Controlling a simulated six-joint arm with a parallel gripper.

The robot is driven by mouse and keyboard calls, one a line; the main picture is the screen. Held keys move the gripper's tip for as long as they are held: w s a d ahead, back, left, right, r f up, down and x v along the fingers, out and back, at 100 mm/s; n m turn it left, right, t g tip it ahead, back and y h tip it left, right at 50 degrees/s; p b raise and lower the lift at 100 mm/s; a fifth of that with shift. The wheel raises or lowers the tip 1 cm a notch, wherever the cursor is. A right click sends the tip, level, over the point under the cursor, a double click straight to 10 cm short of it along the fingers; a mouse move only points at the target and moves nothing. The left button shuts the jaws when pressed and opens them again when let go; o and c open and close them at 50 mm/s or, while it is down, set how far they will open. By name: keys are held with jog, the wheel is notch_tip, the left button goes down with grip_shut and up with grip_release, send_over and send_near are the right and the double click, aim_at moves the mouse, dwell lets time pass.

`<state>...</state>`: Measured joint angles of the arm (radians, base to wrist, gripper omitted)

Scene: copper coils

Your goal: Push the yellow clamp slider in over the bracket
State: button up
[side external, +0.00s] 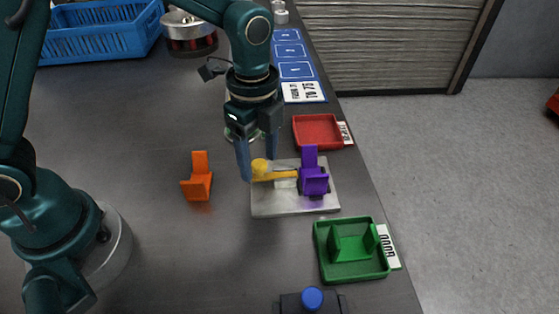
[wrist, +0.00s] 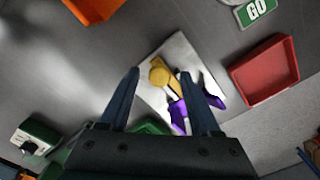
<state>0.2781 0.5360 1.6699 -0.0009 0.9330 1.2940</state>
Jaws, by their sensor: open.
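The yellow clamp slider (side external: 272,172) lies on a pale metal plate (side external: 292,207), its round knob at the left end and its bar pointing right toward the purple bracket (side external: 314,182). The purple bracket stands upright on the right part of the plate. My gripper (side external: 258,172) is open, its two blue fingers pointing down by the slider's knob end. In the wrist view the slider's knob (wrist: 160,76) shows between the open fingertips (wrist: 160,72), and the purple bracket (wrist: 180,115) is partly hidden by the right finger. I cannot tell whether a finger touches the knob.
An orange bracket (side external: 198,183) stands on the dark table to the left. A red tray (side external: 318,132) is behind the plate, and a green tray (side external: 322,262) holding a green bracket (side external: 352,243) is in front. A blue button (side external: 312,298) sits at the near edge.

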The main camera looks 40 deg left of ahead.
grip_shut()
dwell(1.4)
